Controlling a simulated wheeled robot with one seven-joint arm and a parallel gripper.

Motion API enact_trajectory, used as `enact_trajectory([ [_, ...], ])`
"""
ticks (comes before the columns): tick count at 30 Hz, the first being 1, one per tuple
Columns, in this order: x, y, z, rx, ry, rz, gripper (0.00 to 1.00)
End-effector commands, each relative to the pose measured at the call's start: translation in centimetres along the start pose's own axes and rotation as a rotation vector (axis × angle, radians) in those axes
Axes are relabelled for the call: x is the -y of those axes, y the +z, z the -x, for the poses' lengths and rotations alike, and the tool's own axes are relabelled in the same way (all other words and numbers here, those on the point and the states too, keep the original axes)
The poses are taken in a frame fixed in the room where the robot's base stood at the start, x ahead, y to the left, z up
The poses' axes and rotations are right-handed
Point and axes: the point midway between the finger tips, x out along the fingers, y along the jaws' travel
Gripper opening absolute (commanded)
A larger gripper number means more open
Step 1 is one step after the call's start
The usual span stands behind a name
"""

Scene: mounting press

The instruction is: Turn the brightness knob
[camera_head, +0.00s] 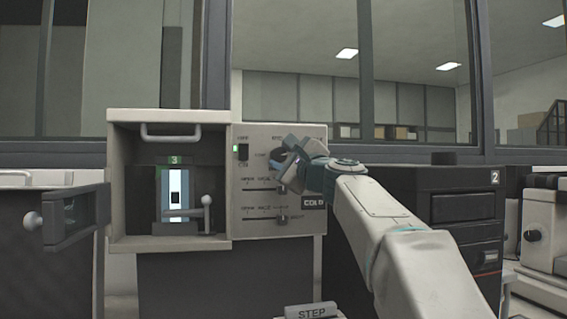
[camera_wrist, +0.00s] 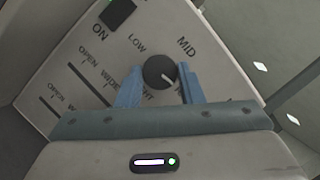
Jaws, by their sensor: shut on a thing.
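The brightness knob (camera_wrist: 158,70) is a round dark dial on the grey control panel (camera_wrist: 75,65). Its white mark points to the lower right in the wrist view. The labels LOW and MID stand beside it; lettering below it is partly hidden by the fingers. My gripper (camera_wrist: 158,84) has its two blue fingers on either side of the knob and is shut on it. In the head view my gripper (camera_head: 283,160) reaches the panel from the right and covers part of the dark knob (camera_head: 277,154).
Two sliders (camera_head: 282,217) sit below the knob, and a dark switch (camera_head: 243,152) is at upper left. The press chamber (camera_head: 125,200) stands open at left, its door (camera_head: 75,218) swung out. A dark drawer cabinet (camera_head: 465,215) stands at right.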

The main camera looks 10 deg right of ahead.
Motion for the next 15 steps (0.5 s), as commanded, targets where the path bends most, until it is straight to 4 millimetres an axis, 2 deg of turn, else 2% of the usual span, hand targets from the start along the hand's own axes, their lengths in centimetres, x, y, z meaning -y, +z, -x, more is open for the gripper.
enact_trajectory([
  [13, -0.14, -0.1, -0.04, -0.001, -0.002, -0.013, 0.11],
  [14, -0.15, -0.1, -0.04, -0.001, -0.002, -0.013, 0.37],
  [15, -0.14, -0.1, -0.04, -0.001, -0.002, -0.013, 0.48],
])
